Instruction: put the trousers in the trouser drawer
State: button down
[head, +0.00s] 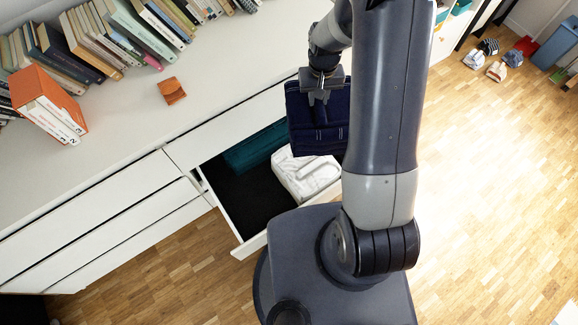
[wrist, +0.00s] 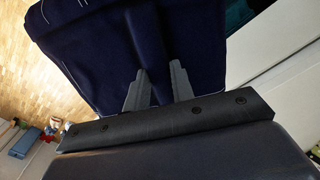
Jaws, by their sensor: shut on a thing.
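The trousers (head: 318,128) are dark blue and folded, and they hang from my gripper (head: 320,97). In the wrist view my gripper (wrist: 155,88) is shut on a fold of the trousers (wrist: 85,50). The open drawer (head: 233,202) has a black floor. It holds a folded teal garment (head: 252,148) at the back and a folded white garment (head: 297,172) at the right. The trousers are above the drawer's back right part in the head view and hide some of it. My arm hides the drawer's right end.
Closed drawers (head: 100,225) lie left of the open one. Shoes (head: 497,62) stand on the wooden floor (head: 490,190) at the far right.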

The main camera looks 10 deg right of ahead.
aim_at(258, 204)
jog(key=k+j+z, duration=0.3)
jog(key=j, duration=0.2)
jog(key=k+j+z, duration=0.1)
jog(key=j+z, duration=0.15)
jog(key=j, duration=0.2)
jog(key=k+j+z, duration=0.3)
jog(key=i+j, duration=0.05)
jog(key=j, duration=0.1)
